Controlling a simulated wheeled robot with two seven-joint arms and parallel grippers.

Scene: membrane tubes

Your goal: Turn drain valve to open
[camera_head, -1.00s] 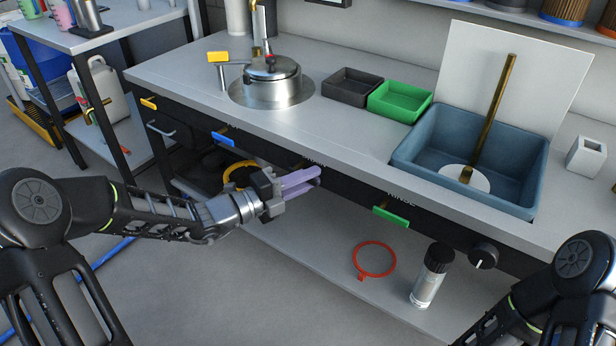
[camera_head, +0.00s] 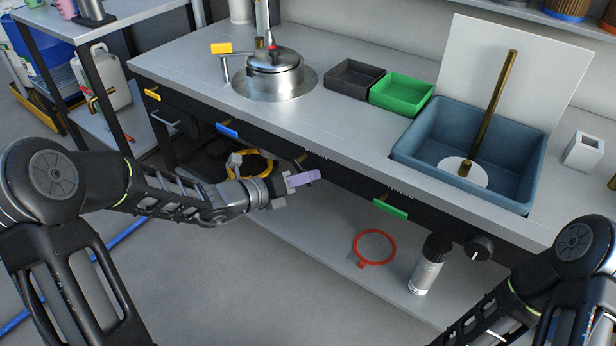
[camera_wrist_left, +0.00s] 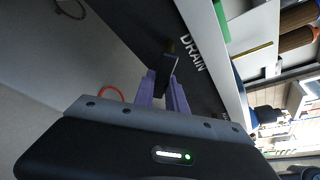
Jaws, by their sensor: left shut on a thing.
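The drain valve is on the dark front panel under the bench, beside the white word DRAIN in the left wrist view. Its dark handle (camera_wrist_left: 162,68) sits between my left gripper's purple fingers, with a small brass stem (camera_wrist_left: 171,47) beyond it. In the head view the brass stem (camera_head: 302,157) shows just above my left gripper (camera_head: 304,179), which hides the handle. My left gripper is shut on the handle; its fingertips also show in the left wrist view (camera_wrist_left: 163,88). My right arm shows at the lower right, but its gripper is out of view.
A blue handle (camera_head: 227,129) is left of the drain valve and a green handle (camera_head: 390,208) right of it on the same panel. A red ring (camera_head: 375,248) and a black-capped bottle (camera_head: 427,268) are on the lower shelf. A blue sink (camera_head: 470,155) is above right.

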